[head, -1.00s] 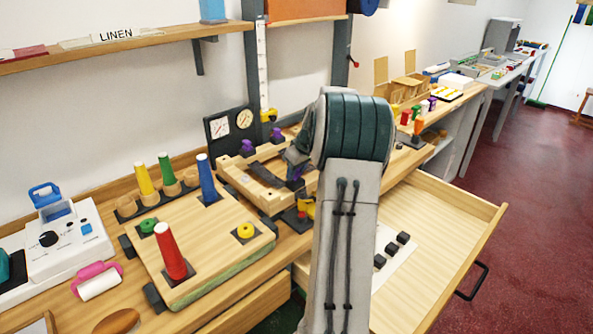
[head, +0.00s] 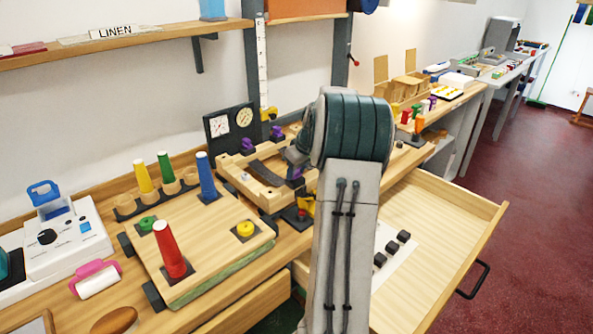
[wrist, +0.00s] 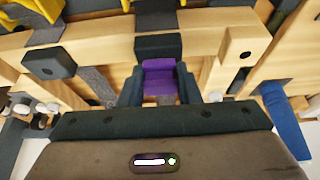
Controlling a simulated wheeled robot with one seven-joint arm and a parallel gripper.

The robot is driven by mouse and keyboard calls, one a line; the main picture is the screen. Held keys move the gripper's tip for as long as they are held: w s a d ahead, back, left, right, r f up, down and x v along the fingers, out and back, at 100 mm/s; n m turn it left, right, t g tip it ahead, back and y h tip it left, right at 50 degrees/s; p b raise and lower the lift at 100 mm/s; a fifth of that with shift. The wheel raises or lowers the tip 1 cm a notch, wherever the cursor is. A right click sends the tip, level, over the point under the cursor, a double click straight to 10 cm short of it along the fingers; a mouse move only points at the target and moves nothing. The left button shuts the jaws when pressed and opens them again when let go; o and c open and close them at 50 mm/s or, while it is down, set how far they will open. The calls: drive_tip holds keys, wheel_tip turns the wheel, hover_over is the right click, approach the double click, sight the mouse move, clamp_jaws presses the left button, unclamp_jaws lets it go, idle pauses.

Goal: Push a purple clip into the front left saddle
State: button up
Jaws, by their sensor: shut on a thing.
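My gripper (wrist: 160,85) is shut on a purple clip (wrist: 159,75), its dark fingers on either side of it. In the wrist view a black block (wrist: 158,45) sits at the wooden rail just beyond the clip; whether they touch is unclear. In the head view the held clip (head: 296,173) shows as a small purple patch at the front of the wooden frame (head: 233,176), partly hidden by my arm. Two other purple clips, one at the back left (head: 247,145) and one farther right (head: 277,133), stand on the frame's far side. The front left saddle cannot be clearly made out.
A wooden board with a red cone (head: 170,250), a blue cone (head: 206,176) and a yellow ring (head: 245,229) lies left of the frame. A black dial box (head: 230,125) stands behind. An open drawer (head: 440,225) extends at right.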

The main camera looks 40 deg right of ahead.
drive_tip(key=shift+f+b, duration=0.4)
drive_tip(key=shift+b, duration=0.05)
idle(0.6)
